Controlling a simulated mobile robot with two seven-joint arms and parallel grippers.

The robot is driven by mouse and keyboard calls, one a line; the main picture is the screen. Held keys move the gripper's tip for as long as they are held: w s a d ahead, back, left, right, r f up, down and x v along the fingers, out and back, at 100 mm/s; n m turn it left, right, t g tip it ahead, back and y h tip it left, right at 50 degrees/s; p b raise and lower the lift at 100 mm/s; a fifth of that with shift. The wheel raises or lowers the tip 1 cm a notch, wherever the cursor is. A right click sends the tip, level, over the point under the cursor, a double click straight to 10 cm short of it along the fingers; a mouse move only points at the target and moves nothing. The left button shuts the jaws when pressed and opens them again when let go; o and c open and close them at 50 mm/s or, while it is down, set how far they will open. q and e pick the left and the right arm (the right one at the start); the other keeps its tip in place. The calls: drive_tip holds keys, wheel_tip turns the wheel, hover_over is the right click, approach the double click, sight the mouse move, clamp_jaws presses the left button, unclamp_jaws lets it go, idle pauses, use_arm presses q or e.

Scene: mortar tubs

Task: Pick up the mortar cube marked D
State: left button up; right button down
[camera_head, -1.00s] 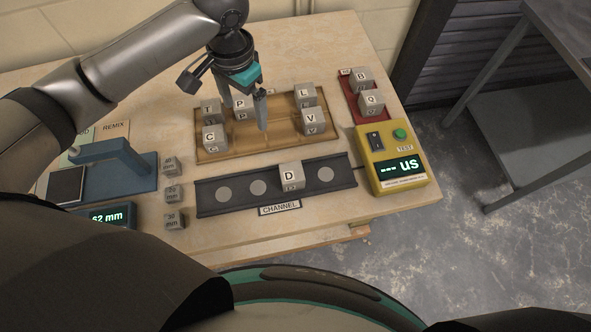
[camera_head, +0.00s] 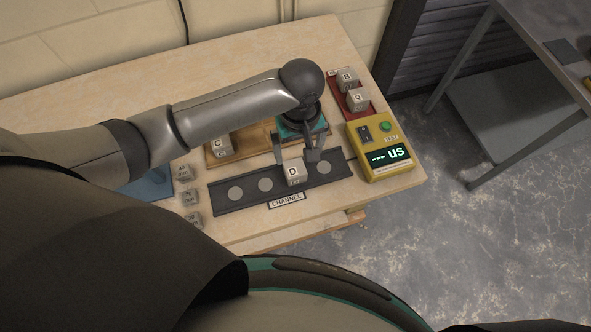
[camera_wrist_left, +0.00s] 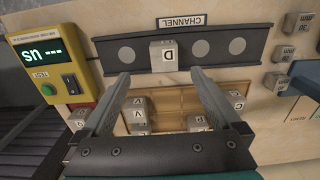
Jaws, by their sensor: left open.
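The grey mortar cube marked D (camera_head: 293,172) sits on the dark channel strip (camera_head: 222,200), on one of its round spots, right of the middle. My left gripper (camera_head: 295,155) is open and hangs just behind the cube, above the strip's back edge. In the left wrist view the cube D (camera_wrist_left: 163,56) lies ahead of the two spread fingers (camera_wrist_left: 160,75), roughly between their lines. The fingers do not appear to touch it. My right gripper is not in view.
The yellow test box (camera_head: 381,150) stands right of the strip. Cube C (camera_head: 220,145) is on the wooden tray (camera_head: 250,141), partly hidden by my arm. Cubes B (camera_head: 347,78) and Q (camera_head: 358,98) sit on a red tray. Small grey weights (camera_head: 190,198) stand at left.

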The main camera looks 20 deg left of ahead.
sight(295, 168)
use_arm(q)
wheel_tip(295, 168, down, 5)
drive_tip(key=shift+f+b, duration=0.1)
drive_tip(key=shift+b, duration=0.2)
drive_tip(key=shift+a+f+b, duration=0.25)
drive_tip(key=shift+f, duration=1.05)
drive_tip(key=shift+a+f+b, duration=0.2)
drive_tip(key=shift+a+f, duration=0.05)
drive_tip(key=shift+f, duration=1.05)
drive_tip(key=shift+w, duration=0.1)
clamp_jaws()
